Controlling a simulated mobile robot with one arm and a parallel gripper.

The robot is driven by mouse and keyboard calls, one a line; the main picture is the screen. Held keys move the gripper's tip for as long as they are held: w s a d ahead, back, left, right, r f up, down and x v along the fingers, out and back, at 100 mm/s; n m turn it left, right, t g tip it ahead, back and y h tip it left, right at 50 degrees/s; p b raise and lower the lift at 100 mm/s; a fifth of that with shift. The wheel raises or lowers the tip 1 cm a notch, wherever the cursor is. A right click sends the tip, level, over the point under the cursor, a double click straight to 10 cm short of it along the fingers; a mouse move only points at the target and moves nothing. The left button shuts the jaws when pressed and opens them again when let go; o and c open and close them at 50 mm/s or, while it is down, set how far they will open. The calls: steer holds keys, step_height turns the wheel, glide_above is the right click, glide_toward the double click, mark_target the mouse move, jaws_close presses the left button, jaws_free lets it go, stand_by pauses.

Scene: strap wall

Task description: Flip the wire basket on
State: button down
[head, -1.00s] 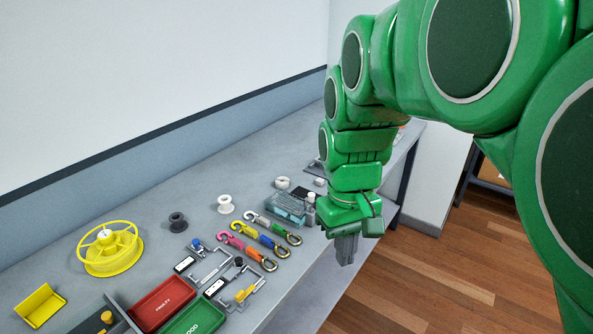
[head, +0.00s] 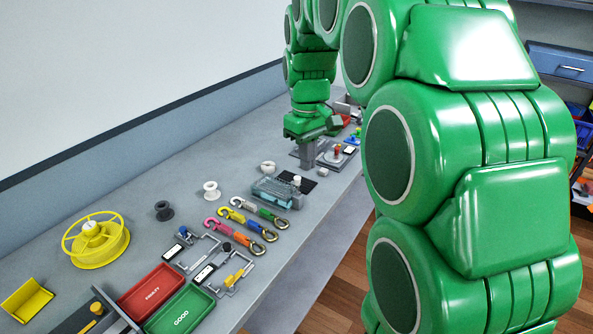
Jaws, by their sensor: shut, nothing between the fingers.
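A grey wire basket (head: 268,199) with teal contents sits on the bench in the middle of the head view. It is low and upright, and its inside is too small to make out in detail. My gripper (head: 307,164) points down over the bench beyond the basket, to its upper right. It is shut and empty. It is apart from the basket and partly covers a grey plate behind it. I see no clear switch on the basket.
A dark flat pad (head: 297,182) and a small white piece lie by the basket. A device with a red knob (head: 337,150) stands right of my gripper. Several coloured straps with hooks (head: 247,224), a red tray (head: 152,291) and a green tray (head: 181,312) lie nearer. A yellow reel (head: 96,241) stands left.

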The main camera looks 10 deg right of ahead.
mark_target(297, 178)
steer(key=w+d+f+n, duration=0.1)
steer(key=w+f+n, duration=0.1)
steer(key=w, duration=1.6)
steer(key=shift+w+d+f+n+t, duration=0.15)
steer(key=shift+f+n+t, duration=0.25)
steer(key=shift+n, duration=0.2)
step_height(297, 178, down, 14)
steer(key=shift+r, duration=0.1)
steer(key=shift+f, duration=2.4)
step_height(297, 178, up, 14)
steer(key=shift+r, duration=0.25)
